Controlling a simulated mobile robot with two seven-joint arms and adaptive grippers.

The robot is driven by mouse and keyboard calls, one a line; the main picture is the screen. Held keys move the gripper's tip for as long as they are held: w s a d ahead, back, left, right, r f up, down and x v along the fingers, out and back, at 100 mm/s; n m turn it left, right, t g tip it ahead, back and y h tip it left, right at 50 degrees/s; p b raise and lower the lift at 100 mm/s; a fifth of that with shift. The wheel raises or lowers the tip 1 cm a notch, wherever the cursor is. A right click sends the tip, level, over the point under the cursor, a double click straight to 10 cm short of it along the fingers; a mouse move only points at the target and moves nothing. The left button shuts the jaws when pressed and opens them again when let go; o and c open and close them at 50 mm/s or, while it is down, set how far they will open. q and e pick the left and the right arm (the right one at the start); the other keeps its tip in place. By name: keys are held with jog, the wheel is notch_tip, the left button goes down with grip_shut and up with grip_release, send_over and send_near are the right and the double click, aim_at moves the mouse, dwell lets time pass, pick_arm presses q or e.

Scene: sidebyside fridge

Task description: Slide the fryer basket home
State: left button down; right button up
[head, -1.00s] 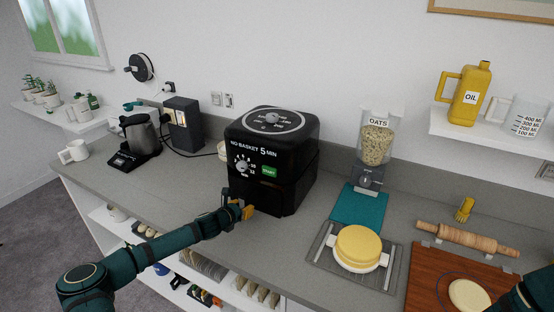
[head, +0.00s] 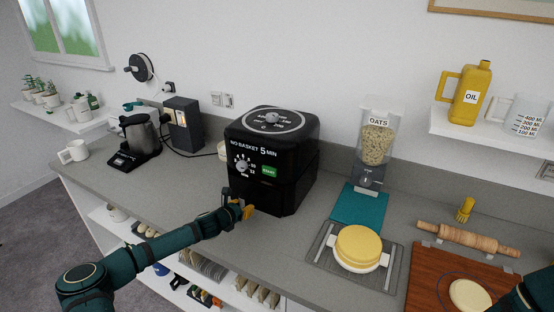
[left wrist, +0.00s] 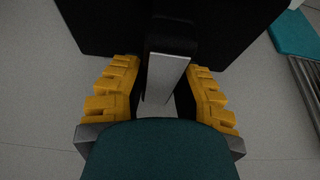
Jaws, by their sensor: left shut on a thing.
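The black air fryer (head: 268,150) stands on the grey counter, its front display reading "NO BASKET 5 MIN". My left gripper (head: 243,210) is at the lower front of the fryer. In the left wrist view its yellow fingers (left wrist: 160,95) are shut on the fryer basket's handle (left wrist: 165,72), a dark bar with a pale end face. The basket front (left wrist: 115,25) is dark and shows just beyond the fingertips. In the head view the arm and gripper hide the handle, and I cannot tell how deep the basket sits. My right gripper is out of view.
A yellow stack on a white plate (head: 357,247) rests on a rack right of the fryer, by a teal mat (head: 357,204) and oats dispenser (head: 375,140).

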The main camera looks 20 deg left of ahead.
pick_arm(q)
jog(key=shift+w+d+r, duration=0.1)
jog(key=shift+w, duration=0.55)
jog(key=c, duration=0.7)
grip_release()
jog(key=shift+s, duration=0.1)
jog(key=v, duration=1.2)
